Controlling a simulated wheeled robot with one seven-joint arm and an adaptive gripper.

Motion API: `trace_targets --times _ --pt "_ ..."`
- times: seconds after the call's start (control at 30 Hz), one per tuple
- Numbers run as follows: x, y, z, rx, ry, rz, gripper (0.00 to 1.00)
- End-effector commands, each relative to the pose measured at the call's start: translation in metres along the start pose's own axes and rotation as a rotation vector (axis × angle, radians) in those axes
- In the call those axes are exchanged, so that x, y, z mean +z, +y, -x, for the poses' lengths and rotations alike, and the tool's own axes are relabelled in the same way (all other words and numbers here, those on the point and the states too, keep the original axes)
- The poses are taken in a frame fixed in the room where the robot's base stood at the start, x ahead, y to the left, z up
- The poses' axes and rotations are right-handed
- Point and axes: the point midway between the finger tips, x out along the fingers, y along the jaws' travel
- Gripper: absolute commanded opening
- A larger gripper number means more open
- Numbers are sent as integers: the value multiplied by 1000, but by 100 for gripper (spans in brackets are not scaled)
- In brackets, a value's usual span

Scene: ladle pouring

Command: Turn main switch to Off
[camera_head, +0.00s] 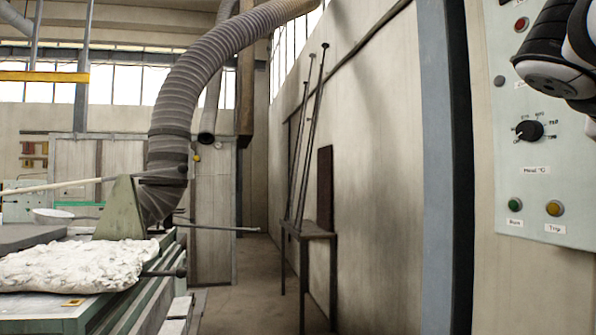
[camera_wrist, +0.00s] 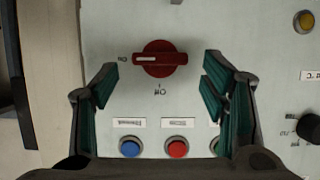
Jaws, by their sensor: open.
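The main switch is a red rotary knob (camera_wrist: 160,59) on a pale panel in the wrist view. Its white mark points left, toward the label "On", which shows upside down. The label "Off" shows below the knob. My gripper (camera_wrist: 158,78) is open, with one green-padded finger on each side of the knob's lower part and a gap on both sides. It holds nothing. I cannot tell how far the fingertips are from the panel. In the head view, part of my arm shows at the top right, and the main switch is not visible.
Below the knob in the wrist view are a blue button (camera_wrist: 130,148) and a red button (camera_wrist: 177,148). A black dial (camera_wrist: 312,127) and a yellow button (camera_wrist: 304,21) are at the right. In the head view, the control panel (camera_head: 540,195) stands right of a blue-grey post (camera_head: 436,150).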

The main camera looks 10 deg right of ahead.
Motion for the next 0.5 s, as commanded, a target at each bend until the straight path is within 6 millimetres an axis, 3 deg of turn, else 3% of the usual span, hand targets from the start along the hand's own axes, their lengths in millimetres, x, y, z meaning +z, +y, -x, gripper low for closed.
trace_targets --times 0.13,0.43,0.47,0.5 --pt "0 0 -10 0 0 2 67" --pt "0 0 -12 0 0 2 67" --pt "0 0 -12 0 0 1 64" --pt "0 0 -12 0 0 1 55"
